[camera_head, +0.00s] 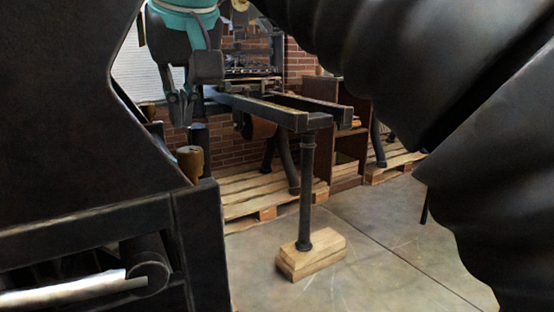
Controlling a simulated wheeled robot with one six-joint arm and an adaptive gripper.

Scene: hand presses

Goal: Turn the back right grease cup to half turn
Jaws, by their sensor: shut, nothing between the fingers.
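A brass grease cup (190,160) stands upright on the dark press frame (200,205) at left. A second, smaller-looking brass cup (148,110) shows farther back, partly hidden by the dark press side. I cannot tell for certain which is the back right one. My gripper (181,122) hangs pointing down, fingers together and empty. In the picture its tips are just above the near cup and right of the far one. No contact with either cup can be made out. The turn position of the cups cannot be read.
A large dark press side (80,120) fills the left, and ribbed dark ironwork (390,60) fills the upper right. Behind stands another press with rails (290,115) on a post (307,190) with a wooden block (310,258). Wooden pallets (240,195) lie behind. The concrete floor (385,245) is clear.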

